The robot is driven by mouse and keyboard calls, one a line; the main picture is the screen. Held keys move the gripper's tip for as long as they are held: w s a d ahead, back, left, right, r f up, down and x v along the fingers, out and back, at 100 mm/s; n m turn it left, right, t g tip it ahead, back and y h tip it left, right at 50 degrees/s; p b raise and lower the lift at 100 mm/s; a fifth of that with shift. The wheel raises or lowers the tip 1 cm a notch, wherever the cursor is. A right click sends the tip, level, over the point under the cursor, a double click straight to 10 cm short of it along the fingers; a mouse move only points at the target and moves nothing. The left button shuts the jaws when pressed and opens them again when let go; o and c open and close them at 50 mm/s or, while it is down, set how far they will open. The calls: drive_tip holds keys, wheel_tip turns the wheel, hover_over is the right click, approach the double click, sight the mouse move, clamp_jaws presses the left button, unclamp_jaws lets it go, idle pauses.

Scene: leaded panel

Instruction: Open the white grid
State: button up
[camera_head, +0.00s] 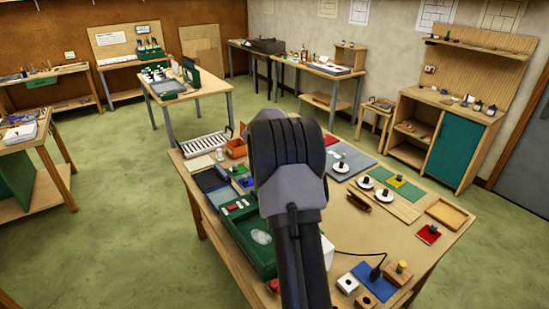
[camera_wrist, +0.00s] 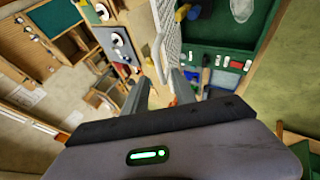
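The white grid (camera_wrist: 168,38) is a pale, finely perforated panel. In the wrist view it stands steeply along the edge of the green tray (camera_wrist: 212,52), and its near end reaches between my fingertips. In the head view a small white piece (camera_head: 328,252) shows right of my arm, probably part of the grid; the rest is hidden. The green tray (camera_head: 240,228) also shows left of my arm. My gripper (camera_wrist: 163,80) has its two fingers apart, one on each side of the grid's near end. I cannot tell whether they touch it. In the head view my arm hides the fingers.
A slatted white rack (camera_head: 205,145) lies at the table's far left. Right of my arm are a green mat (camera_head: 390,188), a wooden tray (camera_head: 447,213), a red square (camera_head: 429,234) and a blue mat (camera_head: 376,283) with a corded tool. Green floor surrounds the table.

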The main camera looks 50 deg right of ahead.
drive_tip(key=v, duration=1.1)
drive_tip(key=shift+b, duration=0.4)
drive_tip(key=shift+a+r, duration=0.1)
drive_tip(key=shift+a, duration=0.05)
